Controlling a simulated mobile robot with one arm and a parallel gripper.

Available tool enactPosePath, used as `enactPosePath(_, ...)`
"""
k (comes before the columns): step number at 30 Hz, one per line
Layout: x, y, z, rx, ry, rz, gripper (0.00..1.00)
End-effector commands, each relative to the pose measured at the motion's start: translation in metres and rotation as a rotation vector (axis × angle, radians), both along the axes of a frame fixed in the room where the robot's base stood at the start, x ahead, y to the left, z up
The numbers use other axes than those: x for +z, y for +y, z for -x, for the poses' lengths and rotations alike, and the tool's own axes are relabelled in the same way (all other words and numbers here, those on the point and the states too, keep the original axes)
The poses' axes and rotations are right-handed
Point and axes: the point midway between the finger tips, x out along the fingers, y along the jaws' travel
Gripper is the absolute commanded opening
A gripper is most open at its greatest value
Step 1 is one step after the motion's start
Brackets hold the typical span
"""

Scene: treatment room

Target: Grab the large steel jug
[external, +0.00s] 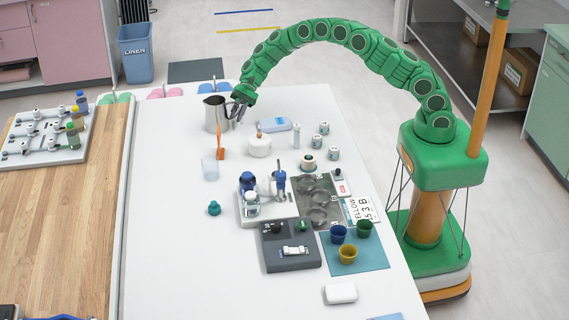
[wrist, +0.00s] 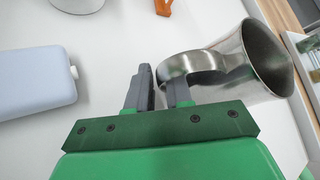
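The large steel jug (external: 214,115) stands upright on the white table near its far end, its handle toward my gripper (external: 236,109). In the wrist view the jug (wrist: 268,62) lies at the upper right, its curved handle reaching to the fingers. My gripper (wrist: 160,86) is open, with a gap between its two grey fingers. The left finger is beside the handle's outer curve. The right finger's tip is hidden behind the handle band, so it seems to reach into the loop. I cannot tell whether either finger touches the handle.
A pale blue pack (external: 274,124) and a white round pot (external: 260,146) stand close by. Several small jars and trays fill the nearer table. Free tabletop lies left of the jug.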

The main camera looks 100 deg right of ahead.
Motion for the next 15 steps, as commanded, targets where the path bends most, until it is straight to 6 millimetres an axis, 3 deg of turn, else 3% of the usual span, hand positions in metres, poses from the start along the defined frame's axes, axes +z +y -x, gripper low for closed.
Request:
enactPosePath(8, -0.0027, 0.0053, -0.0034, 0.0, -0.001, 0.0, 0.2)
enactPosePath(13, -0.0026, 0.0052, -0.0034, 0.0, -0.001, 0.0, 0.0)
enactPosePath(15, -0.0025, 0.0051, -0.0034, 0.0, -0.001, 0.0, 0.0)
